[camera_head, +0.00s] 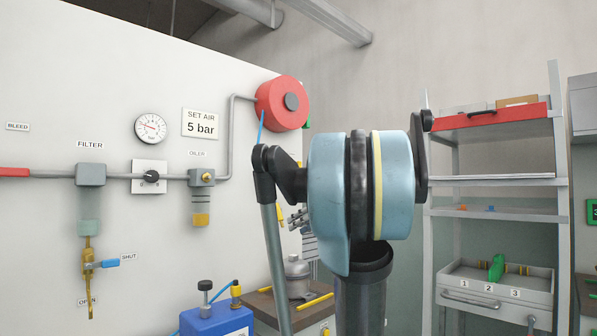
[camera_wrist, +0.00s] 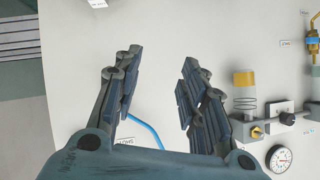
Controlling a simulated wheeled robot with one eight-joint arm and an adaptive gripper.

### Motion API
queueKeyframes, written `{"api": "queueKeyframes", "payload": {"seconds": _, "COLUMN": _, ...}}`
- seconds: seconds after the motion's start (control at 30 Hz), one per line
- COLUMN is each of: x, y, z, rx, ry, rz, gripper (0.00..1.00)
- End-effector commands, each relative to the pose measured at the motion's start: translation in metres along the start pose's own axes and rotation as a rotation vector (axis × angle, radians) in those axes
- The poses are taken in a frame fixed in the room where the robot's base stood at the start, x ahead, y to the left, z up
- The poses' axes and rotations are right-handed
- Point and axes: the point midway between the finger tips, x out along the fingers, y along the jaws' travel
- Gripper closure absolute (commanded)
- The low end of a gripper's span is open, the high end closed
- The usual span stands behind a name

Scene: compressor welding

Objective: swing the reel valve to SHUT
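In the head view the red hose reel (camera_head: 275,104) is mounted high at the right end of the white panel, with a short blue hose below it. My arm covers the panel below the reel, and I cannot make out the reel valve there. In the wrist view, which looks upside down, my gripper (camera_wrist: 162,62) is open and empty, its two fingers wide apart before the white panel. A small label that seems to read SHUT upside down (camera_wrist: 125,142) and a blue hose (camera_wrist: 146,130) show between the fingers. My gripper's palm hides what lies below.
A different blue-handled valve (camera_head: 108,263), with SHUT and OPEN labels, hangs under the filter (camera_head: 91,174). The oiler (camera_head: 201,178) and pressure gauge (camera_head: 151,128) sit along the pipe. A blue box (camera_head: 218,323) and cart stand below. A shelf (camera_head: 495,180) is at right.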

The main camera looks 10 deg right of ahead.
Motion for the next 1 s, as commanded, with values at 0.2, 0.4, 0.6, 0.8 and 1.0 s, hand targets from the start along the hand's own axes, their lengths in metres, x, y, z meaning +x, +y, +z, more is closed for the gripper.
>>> {"api": "queueKeyframes", "payload": {"seconds": 0.2, "x": -0.054, "y": 0.063, "z": -0.140, "rx": -0.149, "ry": 0.299, "rz": 0.027, "gripper": 0.62}}
{"api": "queueKeyframes", "payload": {"seconds": 0.4, "x": -0.098, "y": 0.104, "z": -0.212, "rx": -0.245, "ry": 0.478, "rz": 0.086, "gripper": 0.62}}
{"api": "queueKeyframes", "payload": {"seconds": 0.6, "x": -0.113, "y": 0.118, "z": -0.236, "rx": -0.279, "ry": 0.538, "rz": 0.112, "gripper": 0.62}}
{"api": "queueKeyframes", "payload": {"seconds": 0.8, "x": -0.096, "y": 0.119, "z": -0.247, "rx": -0.281, "ry": 0.539, "rz": 0.110, "gripper": 0.62}}
{"api": "queueKeyframes", "payload": {"seconds": 1.0, "x": -0.067, "y": 0.119, "z": -0.264, "rx": -0.280, "ry": 0.538, "rz": 0.109, "gripper": 0.62}}
